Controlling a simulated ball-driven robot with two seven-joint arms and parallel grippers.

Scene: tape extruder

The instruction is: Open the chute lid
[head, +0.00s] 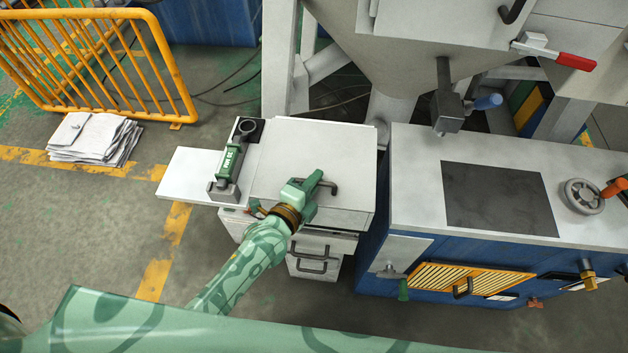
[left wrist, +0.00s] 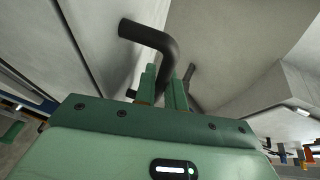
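The chute lid (head: 300,150) is a flat pale grey panel on top of a box at the centre of the head view. It looks closed. Its black bar handle (head: 331,187) is near the front right part of the lid. My left gripper (head: 314,184) is at this handle. In the left wrist view, the bent black handle (left wrist: 152,38) runs down between the two green fingers (left wrist: 164,88), which sit close on either side of it. The fingers hide part of the bar. My right gripper is not in view.
A blue machine with a pale top (head: 415,185) stands to the right. A grey hopper (head: 405,50) rises behind. A yellow barrier (head: 170,60) is at the back left.

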